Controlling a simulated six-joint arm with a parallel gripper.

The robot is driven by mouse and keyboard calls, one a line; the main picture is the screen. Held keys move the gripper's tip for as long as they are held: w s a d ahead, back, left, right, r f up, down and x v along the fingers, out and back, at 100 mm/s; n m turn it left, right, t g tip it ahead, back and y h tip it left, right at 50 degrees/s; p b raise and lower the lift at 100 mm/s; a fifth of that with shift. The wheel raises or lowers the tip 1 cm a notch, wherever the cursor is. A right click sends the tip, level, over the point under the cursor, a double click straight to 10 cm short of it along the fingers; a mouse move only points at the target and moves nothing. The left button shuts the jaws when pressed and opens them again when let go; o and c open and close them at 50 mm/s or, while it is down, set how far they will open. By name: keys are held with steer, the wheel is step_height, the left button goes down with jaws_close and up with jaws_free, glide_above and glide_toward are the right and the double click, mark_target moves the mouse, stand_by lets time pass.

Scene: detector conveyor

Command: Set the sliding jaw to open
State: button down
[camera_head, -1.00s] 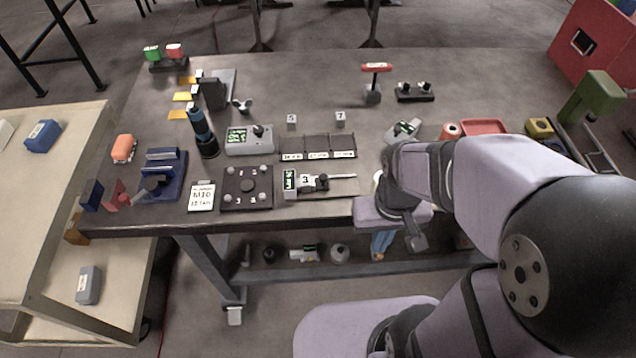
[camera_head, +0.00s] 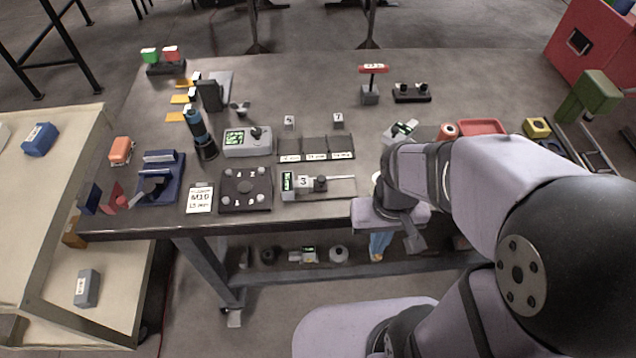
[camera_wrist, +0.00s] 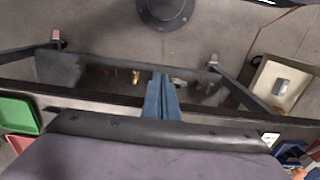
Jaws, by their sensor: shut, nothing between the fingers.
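A measuring gauge (camera_head: 289,184) with a small green display lies near the front edge of the table. Its sliding jaw (camera_head: 320,184), dark with a knob, sits on a pale rail (camera_head: 343,186). A small block marked 3 (camera_head: 303,182) is between the display end and the jaw; I cannot tell whether the jaw touches it. My gripper (camera_head: 377,256) points down just beyond the table's front edge, right of the gauge. Its blue fingers show together and empty in the wrist view (camera_wrist: 161,98). The gauge cannot be made out in the wrist view.
A black plate with posts (camera_head: 245,190) and a white label card (camera_head: 200,199) lie left of the gauge. A blue vise-like fixture (camera_head: 162,189) is farther left. A labelled three-part tray (camera_head: 315,148) stands behind the gauge. A lower shelf (camera_head: 340,267) holds several small parts.

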steer(key=c, duration=2.5)
jaws_free()
steer(key=o, duration=0.5)
steer(key=shift+o, duration=0.7)
steer(key=shift+w, duration=0.25)
steer(key=r+n+b, duration=0.1)
steer(key=n+b, duration=0.3)
steer(key=n, duration=0.7)
glide_above(320, 177)
steer(key=shift+f+p, duration=1.1)
steer(key=shift+f, duration=2.45)
